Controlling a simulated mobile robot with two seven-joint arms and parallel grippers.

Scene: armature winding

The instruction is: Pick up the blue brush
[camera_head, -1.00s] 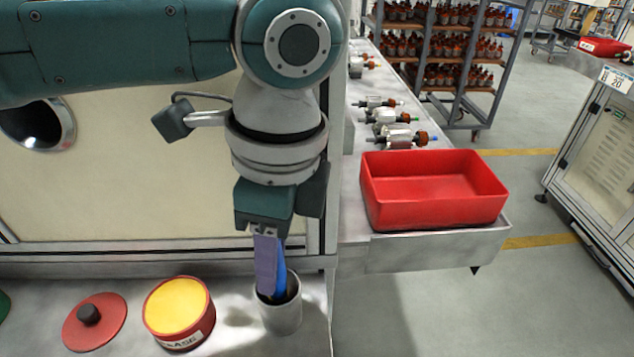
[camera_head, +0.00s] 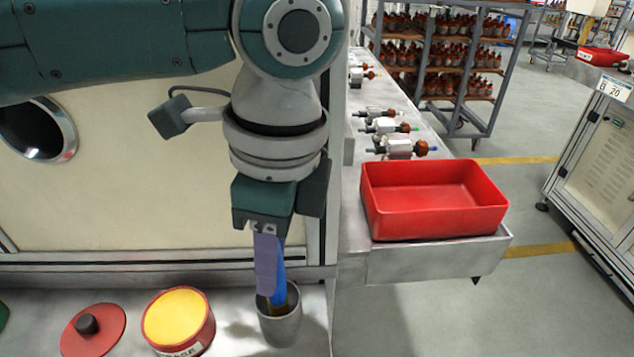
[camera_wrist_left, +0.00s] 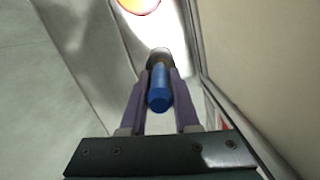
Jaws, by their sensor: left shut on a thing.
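The blue brush (camera_head: 279,288) stands upright with its lower end inside the grey cup (camera_head: 281,323) on the bench. My left gripper (camera_head: 267,275) points straight down from above and is shut on the brush handle. In the left wrist view the blue handle end (camera_wrist_left: 159,98) lies between the two purple fingers (camera_wrist_left: 160,85), with the cup (camera_wrist_left: 160,54) beyond it. The brush's lower tip is hidden in the cup. My right gripper is not in view.
Left of the cup stand a red tin of yellow grease (camera_head: 178,318) and its red lid (camera_head: 93,330). A red bin (camera_head: 434,200) sits on the side bench at right, with several armatures (camera_head: 390,128) behind it. A cream machine panel (camera_head: 150,190) rises behind the arm.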

